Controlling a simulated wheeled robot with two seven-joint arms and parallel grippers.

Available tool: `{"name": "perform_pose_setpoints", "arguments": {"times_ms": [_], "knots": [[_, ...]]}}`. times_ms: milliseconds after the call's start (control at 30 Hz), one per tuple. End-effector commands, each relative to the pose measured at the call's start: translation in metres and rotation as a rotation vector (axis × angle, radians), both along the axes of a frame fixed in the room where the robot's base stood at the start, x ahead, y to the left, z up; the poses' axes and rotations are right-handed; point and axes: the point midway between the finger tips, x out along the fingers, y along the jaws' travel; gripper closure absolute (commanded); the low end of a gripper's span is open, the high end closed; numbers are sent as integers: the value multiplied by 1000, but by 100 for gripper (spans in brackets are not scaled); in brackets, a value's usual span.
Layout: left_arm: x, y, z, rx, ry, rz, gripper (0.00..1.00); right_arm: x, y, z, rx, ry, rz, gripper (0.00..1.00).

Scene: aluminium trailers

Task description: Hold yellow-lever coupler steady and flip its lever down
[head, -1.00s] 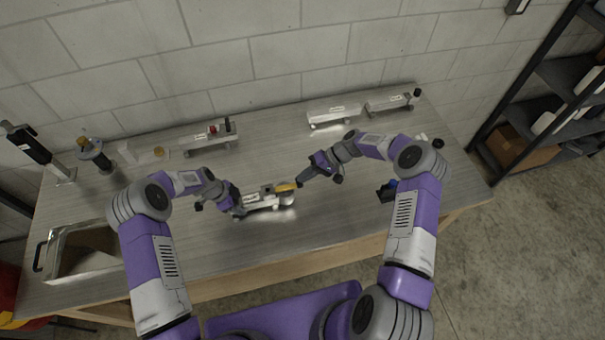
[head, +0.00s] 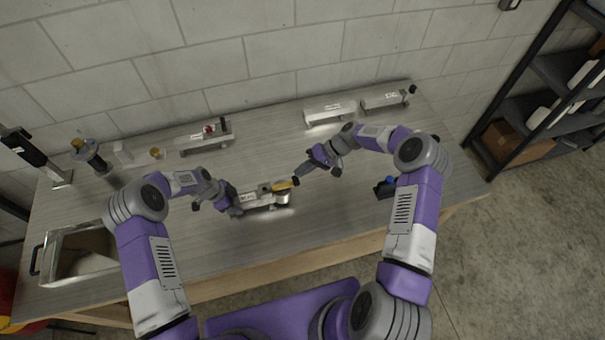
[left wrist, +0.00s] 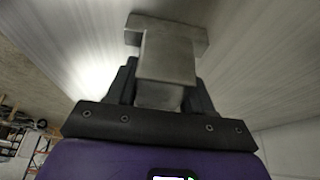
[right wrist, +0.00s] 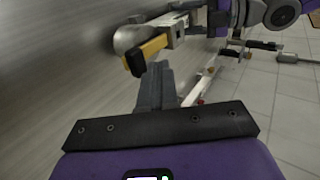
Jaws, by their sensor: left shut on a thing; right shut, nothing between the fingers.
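The yellow-lever coupler (head: 262,201) lies on the bench in front of me. Its yellow lever (head: 283,185) is at its right end and also shows in the right wrist view (right wrist: 145,53). My left gripper (head: 236,206) is shut on the coupler's left end; in the left wrist view the grey metal bar (left wrist: 168,58) sits between its fingers. My right gripper (head: 298,179) is shut and empty, its tips just right of the lever. In the right wrist view the fingertips (right wrist: 157,70) are close to the lever's end; I cannot tell whether they touch.
A metal tray (head: 80,252) is at the left. A dark block with a blue top (head: 386,187) is at the right.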

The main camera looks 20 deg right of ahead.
Motion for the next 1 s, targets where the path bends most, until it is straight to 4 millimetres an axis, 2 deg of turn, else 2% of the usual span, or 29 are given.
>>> {"name": "perform_pose_setpoints", "arguments": {"times_ms": [33, 200, 400, 500, 667, 1000], "knots": [[0, 1, -1, 2, 1, 2, 93, 1, 0, 14, -1, -5, 0, 100], [0, 1, -1, 3, 0, 1, 93, 1, -36, 35, 1, -4, -5, 100], [0, 1, -1, 3, 0, 1, 93, 1, -67, 56, 3, -3, -2, 100], [0, 1, -1, 3, 0, 1, 93, 1, -76, 62, 4, -2, -1, 100], [0, 1, -1, 3, 0, 0, 93, 1, -82, 67, 4, -2, 0, 100], [0, 1, -2, 3, 0, 0, 93, 0, -82, 67, 5, -2, 1, 100]]}}
